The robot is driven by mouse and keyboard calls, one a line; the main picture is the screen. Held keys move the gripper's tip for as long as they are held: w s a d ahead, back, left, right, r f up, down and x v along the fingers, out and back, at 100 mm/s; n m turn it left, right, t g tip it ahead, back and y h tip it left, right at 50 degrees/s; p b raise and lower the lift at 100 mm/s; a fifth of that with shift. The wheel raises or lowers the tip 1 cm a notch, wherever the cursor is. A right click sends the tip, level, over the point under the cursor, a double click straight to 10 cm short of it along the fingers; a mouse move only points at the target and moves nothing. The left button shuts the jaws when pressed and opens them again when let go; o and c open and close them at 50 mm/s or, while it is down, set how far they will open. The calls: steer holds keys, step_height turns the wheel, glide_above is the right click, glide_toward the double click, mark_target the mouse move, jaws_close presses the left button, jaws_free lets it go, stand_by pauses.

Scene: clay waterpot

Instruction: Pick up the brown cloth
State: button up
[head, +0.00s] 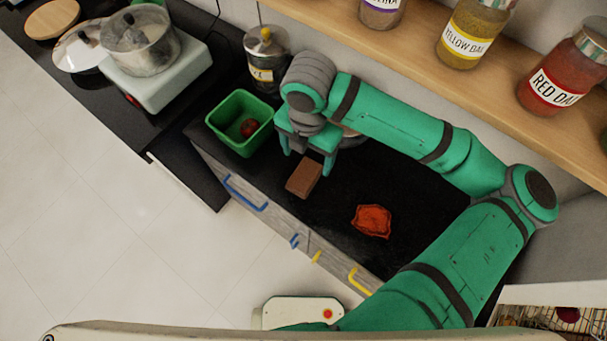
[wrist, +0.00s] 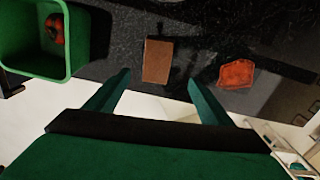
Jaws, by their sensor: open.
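The brown cloth (head: 304,178) looks like a flat, folded rectangular block and lies on the black counter. In the wrist view the brown cloth (wrist: 157,61) lies just beyond the fingertips, roughly centred between them. My gripper (head: 307,163) is open and empty, with its fingers spread beside the cloth's far side in the head view. In the wrist view both fingers of my gripper (wrist: 158,78) show with a clear gap between them. I cannot tell the exact height of the fingertips above the counter.
A green bin (head: 239,123) holding a red item (head: 249,128) stands left of the gripper. A crumpled orange-red piece (head: 372,221) lies to the right of the cloth. A jar (head: 266,58) stands behind the bin. A wooden shelf (head: 408,62) with several jars hangs over the back.

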glide_above(305, 174)
steer(key=f, duration=0.5)
steer(key=shift+s+d, duration=0.2)
steer(key=shift+s, duration=0.05)
steer(key=shift+w+a+f, duration=0.1)
steer(key=shift+f, duration=1.25)
steer(key=shift+w+a+f, duration=0.1)
steer(key=shift+f, duration=1.2)
steer(key=shift+c, duration=0.3)
steer(key=c, duration=1.1)
